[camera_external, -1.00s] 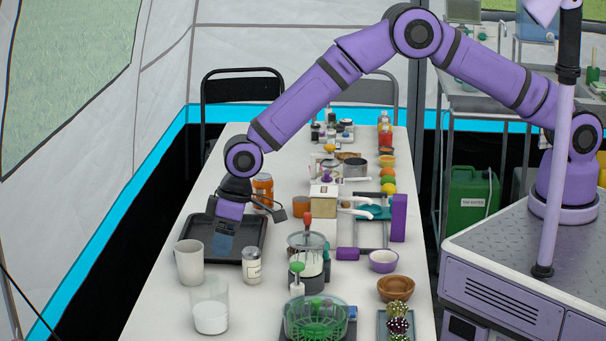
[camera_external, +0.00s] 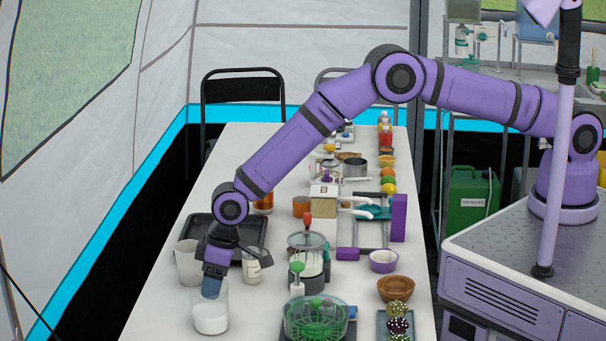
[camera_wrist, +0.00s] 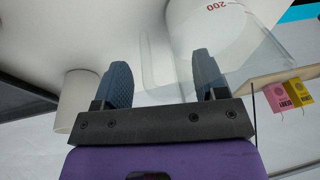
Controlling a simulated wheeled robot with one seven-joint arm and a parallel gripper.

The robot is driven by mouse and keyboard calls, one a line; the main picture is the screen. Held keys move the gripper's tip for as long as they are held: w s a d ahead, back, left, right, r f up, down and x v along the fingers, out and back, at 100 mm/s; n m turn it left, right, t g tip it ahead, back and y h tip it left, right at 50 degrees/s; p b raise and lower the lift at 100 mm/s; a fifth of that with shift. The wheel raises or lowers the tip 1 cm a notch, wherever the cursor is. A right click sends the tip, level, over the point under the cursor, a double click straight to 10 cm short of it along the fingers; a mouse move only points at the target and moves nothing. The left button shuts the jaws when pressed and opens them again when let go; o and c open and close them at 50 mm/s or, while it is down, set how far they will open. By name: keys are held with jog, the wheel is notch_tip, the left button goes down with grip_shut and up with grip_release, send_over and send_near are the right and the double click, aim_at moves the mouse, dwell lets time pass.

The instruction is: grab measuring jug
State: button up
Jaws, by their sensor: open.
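The measuring jug (camera_external: 211,318) is clear, with white contents low in it, and stands upright near the table's front left. My gripper (camera_external: 212,288) is over its upper part, pointing down, open, with nothing held. In the wrist view, the jug (camera_wrist: 238,40) shows its clear wall and a red "200" mark at upper right. The open fingers of my gripper (camera_wrist: 163,75) appear in front of it, the right finger overlapping the clear wall. I cannot tell whether a finger is inside the jug or touching it.
A white cup (camera_external: 186,266) stands just behind the jug; it shows at left in the wrist view (camera_wrist: 73,98). A lidded jar (camera_external: 252,270) is close to my wrist. A green-basket spinner (camera_external: 316,318) and a pump-lidded container (camera_external: 308,262) stand to the right.

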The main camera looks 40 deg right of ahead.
jog(key=c, duration=1)
jog(key=shift+c, duration=1.1)
jog(key=shift+r, duration=0.15)
